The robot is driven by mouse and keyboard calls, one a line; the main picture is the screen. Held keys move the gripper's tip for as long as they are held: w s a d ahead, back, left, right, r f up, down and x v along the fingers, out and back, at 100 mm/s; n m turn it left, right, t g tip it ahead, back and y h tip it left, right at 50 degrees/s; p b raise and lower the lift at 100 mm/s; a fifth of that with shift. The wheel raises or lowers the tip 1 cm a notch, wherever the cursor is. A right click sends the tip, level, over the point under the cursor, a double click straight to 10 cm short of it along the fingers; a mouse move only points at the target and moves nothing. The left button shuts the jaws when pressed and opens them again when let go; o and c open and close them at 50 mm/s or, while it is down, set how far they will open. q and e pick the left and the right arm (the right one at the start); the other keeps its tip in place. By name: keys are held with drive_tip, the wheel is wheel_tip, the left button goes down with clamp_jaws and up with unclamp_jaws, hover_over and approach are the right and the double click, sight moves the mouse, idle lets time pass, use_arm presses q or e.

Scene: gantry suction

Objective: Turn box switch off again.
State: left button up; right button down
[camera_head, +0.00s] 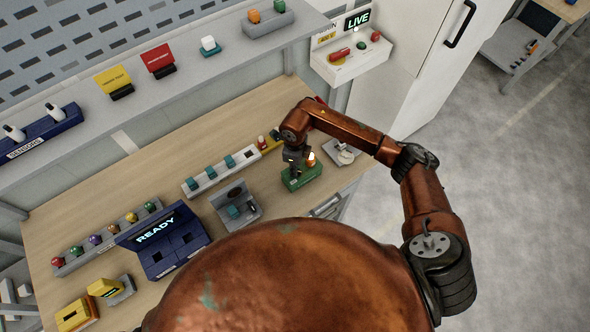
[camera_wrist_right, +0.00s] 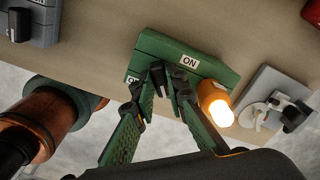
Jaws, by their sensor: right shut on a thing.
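The green switch box (camera_head: 303,176) stands near the front edge of the wooden bench. In the right wrist view the green box (camera_wrist_right: 188,55) shows ON labels, and its orange lamp (camera_wrist_right: 215,103) is lit; the lamp (camera_head: 311,158) also glows in the head view. My right gripper (camera_head: 293,158) is over the box. In the wrist view my right gripper (camera_wrist_right: 166,88) is shut on the dark switch lever, which is mostly hidden between the fingertips. My left gripper is not in view.
A grey plate with a white round part (camera_head: 342,153) stands right of the box. White and grey fixtures with teal blocks (camera_head: 233,202) and a navy READY panel (camera_head: 160,240) lie left. A white LIVE box (camera_head: 349,58) is mounted at the back.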

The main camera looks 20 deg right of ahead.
drive_tip(key=m+b, duration=0.2)
drive_tip(key=m, duration=0.2)
drive_tip(key=shift+a+m+b, duration=0.1)
drive_tip(key=shift+m+b, duration=0.45)
drive_tip(key=shift+m, duration=1.15)
drive_tip(key=c, duration=1.9)
unclamp_jaws()
drive_tip(key=shift+c, duration=0.2)
drive_tip(key=shift+r, duration=0.2)
wheel_tip(320, 180, up, 12)
drive_tip(key=shift+f, duration=0.2)
